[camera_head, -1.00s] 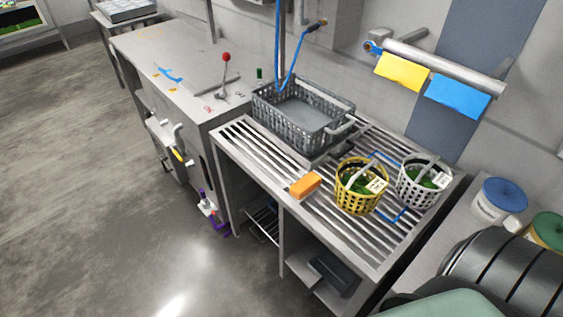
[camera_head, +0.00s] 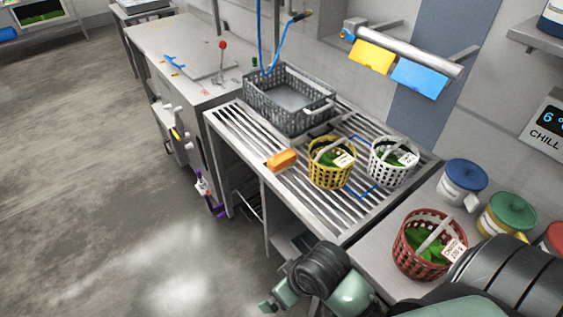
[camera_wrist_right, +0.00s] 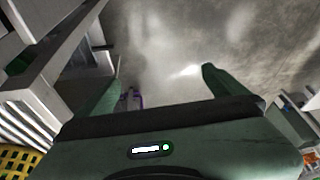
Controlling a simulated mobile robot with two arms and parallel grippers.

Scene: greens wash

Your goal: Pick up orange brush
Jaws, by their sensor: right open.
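An orange block (camera_head: 282,160), the only orange thing that could be the brush, lies on the slatted metal counter (camera_head: 240,143), left of the yellow basket. Its bristles, if any, cannot be made out. My right gripper (camera_head: 285,304) is low at the bottom of the head view, in front of the counter and apart from the block. The orange block does not show clearly in that view. My left gripper is not in view.
A yellow basket (camera_head: 331,175) and a white basket (camera_head: 390,176) of greens stand right of the block. A grey crate (camera_head: 290,115) stands behind it. A red basket (camera_head: 420,262) and lidded tubs (camera_head: 463,182) are at right. The floor (camera_head: 110,220) in front is clear.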

